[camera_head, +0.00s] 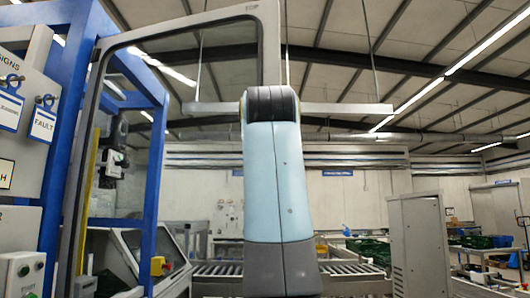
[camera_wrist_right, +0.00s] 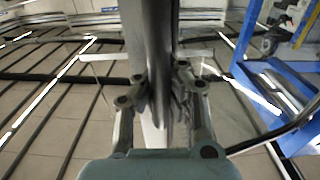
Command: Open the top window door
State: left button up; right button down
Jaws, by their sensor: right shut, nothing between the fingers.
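My left gripper is not in view.
The blue machine frame (camera_head: 66,110) stands at the left, with a panel of knobs and labels (camera_head: 25,110) beside it. A roller conveyor (camera_head: 215,270) runs behind my arm. A grey cabinet (camera_head: 418,245) stands at the right. Crates (camera_head: 480,242) lie further back.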

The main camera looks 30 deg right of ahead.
jog(key=c, duration=2)
grip_release()
jog(key=shift+s+r, duration=0.1)
jog(key=shift+r, duration=0.1)
jog(key=o, duration=0.7)
jog(key=shift+s+d, duration=0.15)
jog(key=shift+s, duration=0.1)
jog(key=shift+o, duration=0.3)
jog(key=shift+w+f, duration=0.15)
jog(key=shift+w, duration=0.05)
notch_tip(320, 180, up, 10)
jog(key=shift+r, duration=0.1)
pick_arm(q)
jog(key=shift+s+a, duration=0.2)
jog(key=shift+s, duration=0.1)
